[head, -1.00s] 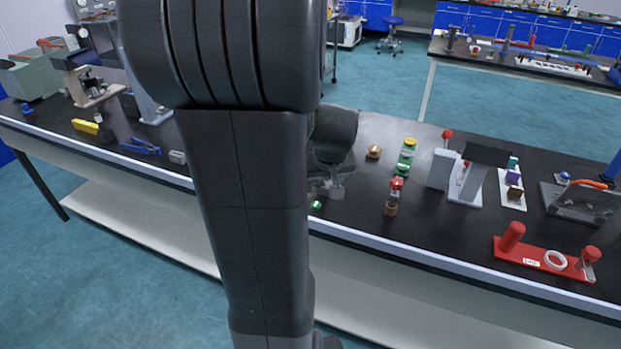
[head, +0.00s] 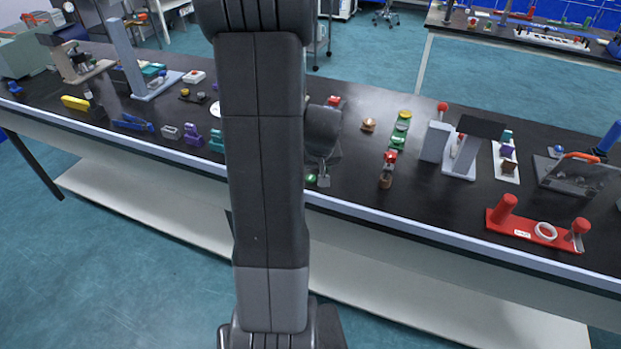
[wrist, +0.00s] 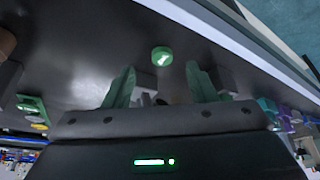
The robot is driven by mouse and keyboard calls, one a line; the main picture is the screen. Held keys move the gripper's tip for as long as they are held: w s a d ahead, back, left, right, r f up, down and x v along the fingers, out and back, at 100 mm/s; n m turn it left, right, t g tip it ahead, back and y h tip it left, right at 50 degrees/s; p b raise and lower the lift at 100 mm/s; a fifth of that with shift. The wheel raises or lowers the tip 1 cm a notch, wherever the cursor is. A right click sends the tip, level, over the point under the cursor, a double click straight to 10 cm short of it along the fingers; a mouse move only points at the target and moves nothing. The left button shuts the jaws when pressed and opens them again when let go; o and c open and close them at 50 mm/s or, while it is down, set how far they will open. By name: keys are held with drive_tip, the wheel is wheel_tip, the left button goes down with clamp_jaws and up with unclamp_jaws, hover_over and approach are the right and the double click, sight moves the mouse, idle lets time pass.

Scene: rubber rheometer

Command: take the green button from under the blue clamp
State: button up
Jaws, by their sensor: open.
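The green button (head: 312,178) lies near the front edge of the black bench in the head view. It also shows in the wrist view (wrist: 162,56) as a round green disc with a white mark. My gripper (wrist: 161,84) is open and empty, its two green fingers apart, with the button just beyond the fingertips and between their lines. In the head view my gripper (head: 323,178) is right beside the button, partly hidden by my arm. A blue clamp-like tool (head: 133,122) lies far to the left; no blue clamp is visible over this button.
A purple clamp (head: 193,135) and a grey block (head: 170,132) stand left of my arm. A red-topped piece (head: 388,168) and a green row of parts (head: 400,130) stand to the right. A red rack (head: 525,230) is farther right. The bench's front edge is close.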

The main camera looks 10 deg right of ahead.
drive_tip(key=shift+w+p+x, duration=0.25)
drive_tip(key=shift+p+x, duration=0.05)
drive_tip(key=shift+x, duration=1.9)
drive_tip(key=shift+a+r, duration=0.1)
drive_tip(key=shift+r, duration=0.05)
drive_tip(key=c, duration=1)
